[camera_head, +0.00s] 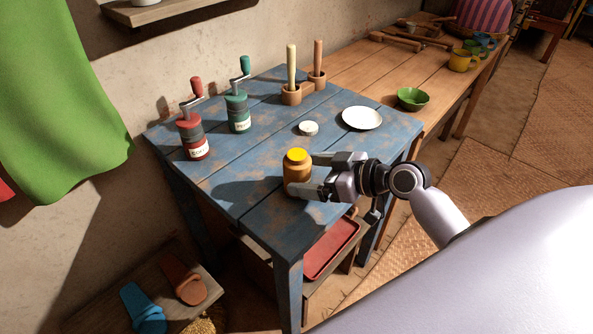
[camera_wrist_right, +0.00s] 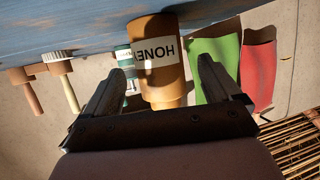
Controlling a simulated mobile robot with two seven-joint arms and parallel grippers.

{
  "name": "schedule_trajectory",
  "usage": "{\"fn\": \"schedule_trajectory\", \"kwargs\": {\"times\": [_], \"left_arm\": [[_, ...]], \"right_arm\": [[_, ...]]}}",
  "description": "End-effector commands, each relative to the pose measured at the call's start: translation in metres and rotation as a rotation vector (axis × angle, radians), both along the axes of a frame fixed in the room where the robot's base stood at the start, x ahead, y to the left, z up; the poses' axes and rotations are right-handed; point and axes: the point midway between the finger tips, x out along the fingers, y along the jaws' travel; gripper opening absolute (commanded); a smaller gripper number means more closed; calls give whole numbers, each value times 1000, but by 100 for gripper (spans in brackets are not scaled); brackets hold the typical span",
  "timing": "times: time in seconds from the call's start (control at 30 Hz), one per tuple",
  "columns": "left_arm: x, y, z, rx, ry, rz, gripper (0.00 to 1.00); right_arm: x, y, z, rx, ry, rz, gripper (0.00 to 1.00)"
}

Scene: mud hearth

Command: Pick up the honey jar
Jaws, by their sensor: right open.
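The honey jar (camera_head: 297,174) is amber with a yellow lid and stands upright near the front edge of the blue table (camera_head: 262,216). My right gripper (camera_head: 312,175) is open, coming from the right, with its fingers at the jar's right side. In the right wrist view the jar (camera_wrist_right: 158,65) with its HONEY label appears upside down, between and beyond the open fingers (camera_wrist_right: 155,85). I cannot tell whether the fingers touch the jar. My left gripper does not show.
A red grinder (camera_head: 192,135) and a green grinder (camera_head: 237,110) stand behind the jar at left. Two mortars with pestles (camera_head: 291,94), a white lid (camera_head: 308,128) and a white plate (camera_head: 362,118) are farther back. A green bowl (camera_head: 412,98) sits on the wooden bench (camera_head: 365,75).

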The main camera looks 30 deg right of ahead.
Motion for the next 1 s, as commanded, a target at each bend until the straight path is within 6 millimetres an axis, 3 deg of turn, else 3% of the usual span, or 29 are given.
{"fn": "schedule_trajectory", "kwargs": {"times": [0.23,0.57,0.73,0.8,1.0], "left_arm": [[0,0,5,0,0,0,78],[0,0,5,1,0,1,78],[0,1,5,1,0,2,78],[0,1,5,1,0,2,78],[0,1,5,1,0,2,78]], "right_arm": [[25,15,-12,2,0,-2,91],[29,18,-15,-1,0,0,91],[29,18,-15,-1,0,0,35],[29,18,-14,-1,-2,-1,26],[29,18,-14,-1,-2,-1,26]]}}
